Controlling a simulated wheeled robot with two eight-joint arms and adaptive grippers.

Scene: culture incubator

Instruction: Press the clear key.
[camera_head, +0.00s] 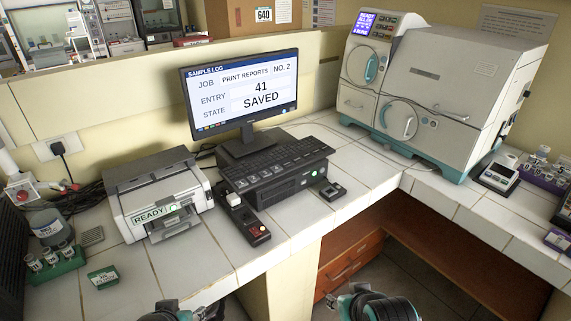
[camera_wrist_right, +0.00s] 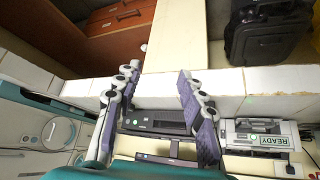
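No key's label is readable as clear. The monitor (camera_head: 240,88) reads sample log, print reports no. 2, entry 41, state saved. My right gripper (camera_wrist_right: 160,76) is open and empty in the right wrist view, its fingers apart. In the head view my right gripper's arm and my left gripper (camera_head: 178,312) show only at the bottom edge; the left fingers are cut off.
A printer (camera_head: 160,195) with a READY display stands left of the console. A green tube rack (camera_head: 55,262) and green box (camera_head: 103,277) lie at left. The white incubator (camera_head: 440,85) with a blue screen stands at right. A small black device (camera_head: 332,190) sits right of the control box.

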